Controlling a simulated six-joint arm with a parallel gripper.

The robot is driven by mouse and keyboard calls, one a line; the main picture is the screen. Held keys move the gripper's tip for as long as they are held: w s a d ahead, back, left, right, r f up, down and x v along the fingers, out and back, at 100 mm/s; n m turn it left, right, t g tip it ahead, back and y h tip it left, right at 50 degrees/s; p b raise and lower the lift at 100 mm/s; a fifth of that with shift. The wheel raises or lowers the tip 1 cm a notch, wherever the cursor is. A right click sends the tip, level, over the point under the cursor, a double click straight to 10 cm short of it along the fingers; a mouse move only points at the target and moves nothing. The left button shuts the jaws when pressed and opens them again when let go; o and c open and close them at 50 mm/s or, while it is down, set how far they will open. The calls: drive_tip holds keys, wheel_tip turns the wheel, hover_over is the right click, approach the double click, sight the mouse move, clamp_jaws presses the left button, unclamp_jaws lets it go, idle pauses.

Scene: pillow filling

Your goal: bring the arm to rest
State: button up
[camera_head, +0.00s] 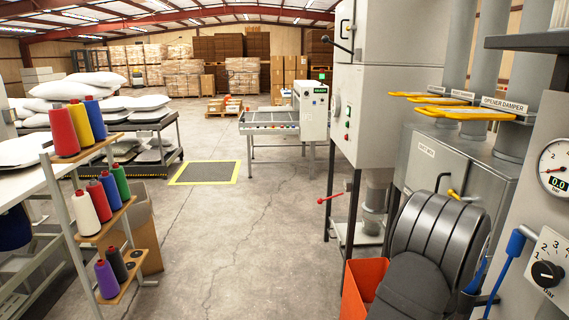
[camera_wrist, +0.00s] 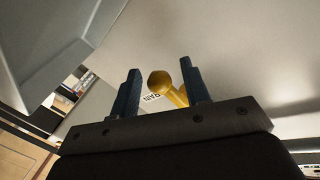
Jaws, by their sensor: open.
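My gripper (camera_wrist: 159,66) is open, its two dark blue fingers apart in the wrist view. A yellow round-ended handle (camera_wrist: 160,80) shows between the fingers. I cannot tell whether either finger touches it. Behind it is a pale panel (camera_wrist: 230,50) with a small, partly covered label. In the head view my dark arm fills the lower right and hides the gripper. A small yellow handle (camera_head: 454,194) shows just above the arm, in front of the grey cabinet (camera_head: 425,160).
Three yellow damper handles (camera_head: 470,112) jut out above the cabinet. A gauge panel (camera_head: 545,220) stands at the right edge, and an orange bin (camera_head: 362,282) is beside my arm. A thread rack (camera_head: 104,237) stands at left. The middle floor (camera_head: 235,240) is clear.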

drive_tip(key=v, duration=1.7)
drive_tip(key=x, duration=1.7)
drive_tip(key=shift+s+d+f+n, duration=0.1)
drive_tip(key=shift+s+n, duration=0.2)
drive_tip(key=w+a+n, duration=0.1)
drive_tip(key=w+a, duration=0.1)
drive_tip(key=a, duration=0.6)
drive_tip(key=w+a+n, duration=0.1)
drive_tip(key=w+a, duration=0.2)
drive_tip(key=a, duration=0.6)
drive_tip(key=w+d+r+t, duration=0.3)
drive_tip(key=w+d+t, duration=0.2)
drive_tip(key=w+t, duration=0.1)
drive_tip(key=shift+d+m+t+y, duration=0.25)
drive_tip(key=shift+m+t+y, duration=0.05)
drive_tip(key=shift+m+t, duration=0.1)
drive_tip(key=shift+c, duration=0.3)
